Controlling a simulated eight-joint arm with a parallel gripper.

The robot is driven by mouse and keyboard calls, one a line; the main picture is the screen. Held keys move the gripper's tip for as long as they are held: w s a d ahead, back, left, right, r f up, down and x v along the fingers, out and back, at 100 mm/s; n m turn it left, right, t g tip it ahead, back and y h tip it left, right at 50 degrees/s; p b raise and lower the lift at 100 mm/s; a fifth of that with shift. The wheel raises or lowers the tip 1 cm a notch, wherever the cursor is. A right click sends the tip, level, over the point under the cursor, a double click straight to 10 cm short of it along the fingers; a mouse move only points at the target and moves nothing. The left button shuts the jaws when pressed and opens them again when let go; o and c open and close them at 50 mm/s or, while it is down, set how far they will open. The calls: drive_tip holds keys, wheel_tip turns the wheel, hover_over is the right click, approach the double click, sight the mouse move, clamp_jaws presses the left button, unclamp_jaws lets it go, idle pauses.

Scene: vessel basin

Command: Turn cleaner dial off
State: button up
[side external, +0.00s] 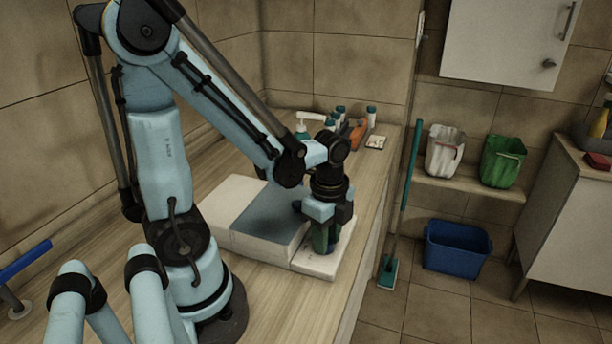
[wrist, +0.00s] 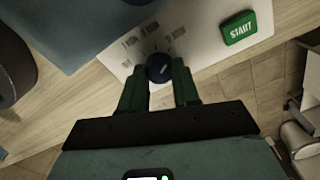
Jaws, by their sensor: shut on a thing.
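In the wrist view a dark blue round dial (wrist: 160,68) sits on the white panel of the cleaner, with faint grey marks around it. My gripper (wrist: 160,80) has its two green fingers on either side of the dial, shut on it. A green START button (wrist: 239,28) is on the same panel to the right of the dial. In the side external view the cleaner (side external: 250,205) is a white box with a blue-grey top on the counter. My gripper (side external: 325,238) points down over its front panel (side external: 318,266). The dial is hidden there.
The wooden counter (side external: 290,320) has bare room in front of the cleaner. Bottles (side external: 371,115) and an orange item (side external: 358,135) stand at its back end.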

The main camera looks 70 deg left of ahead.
drive_tip(key=n, duration=0.5)
drive_tip(key=shift+n, duration=0.4)
drive_tip(key=n, duration=1.2)
drive_tip(key=shift+n, duration=0.3)
drive_tip(key=n, duration=0.5)
drive_tip(key=shift+a, duration=0.1)
drive_tip(key=shift+n, duration=0.3)
drive_tip(key=o, duration=1.1)
drive_tip(key=shift+c, duration=0.2)
